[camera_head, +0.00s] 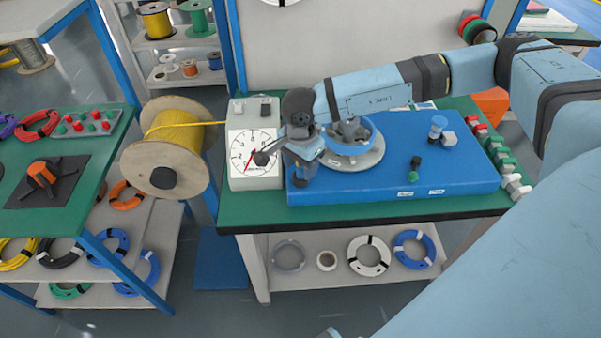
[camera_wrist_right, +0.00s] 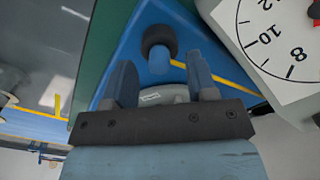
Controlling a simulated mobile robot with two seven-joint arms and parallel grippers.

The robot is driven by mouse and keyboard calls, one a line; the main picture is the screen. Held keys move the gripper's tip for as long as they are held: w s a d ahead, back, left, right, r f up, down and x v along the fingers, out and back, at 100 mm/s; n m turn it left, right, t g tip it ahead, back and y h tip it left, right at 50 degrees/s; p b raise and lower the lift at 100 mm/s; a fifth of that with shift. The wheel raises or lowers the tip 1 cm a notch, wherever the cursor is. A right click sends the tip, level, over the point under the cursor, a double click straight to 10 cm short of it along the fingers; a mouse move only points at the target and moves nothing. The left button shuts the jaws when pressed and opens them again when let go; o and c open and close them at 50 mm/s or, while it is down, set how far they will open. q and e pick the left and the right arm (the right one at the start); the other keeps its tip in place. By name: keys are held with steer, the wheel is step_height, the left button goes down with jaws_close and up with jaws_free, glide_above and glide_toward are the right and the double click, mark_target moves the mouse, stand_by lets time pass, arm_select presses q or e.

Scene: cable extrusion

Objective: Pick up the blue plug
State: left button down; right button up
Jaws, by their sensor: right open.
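The blue plug (camera_wrist_right: 158,48), a short blue cylinder with a black ribbed cap, shows in the right wrist view on the blue machine base. My right gripper (camera_wrist_right: 159,66) is open, its two blue fingers on either side of the plug's line, with the plug just past the tips. I cannot tell whether a finger touches it. In the head view my right gripper (camera_head: 303,166) points down over the left end of the blue base (camera_head: 390,190), beside the white dial, and largely hides the plug. My left gripper is not in view.
The dial box (camera_head: 254,150) stands close left of my right gripper. A round turntable (camera_head: 352,160) is just right of it. A wooden spool (camera_head: 165,150) feeds yellow cable from the left.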

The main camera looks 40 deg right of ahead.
mark_target(301, 169)
steer(key=shift+f, duration=0.4)
steer(key=shift+c, duration=0.4)
jaws_close()
steer(key=shift+r, duration=0.1)
step_height(301, 169, up, 20)
steer(key=shift+p, duration=0.35)
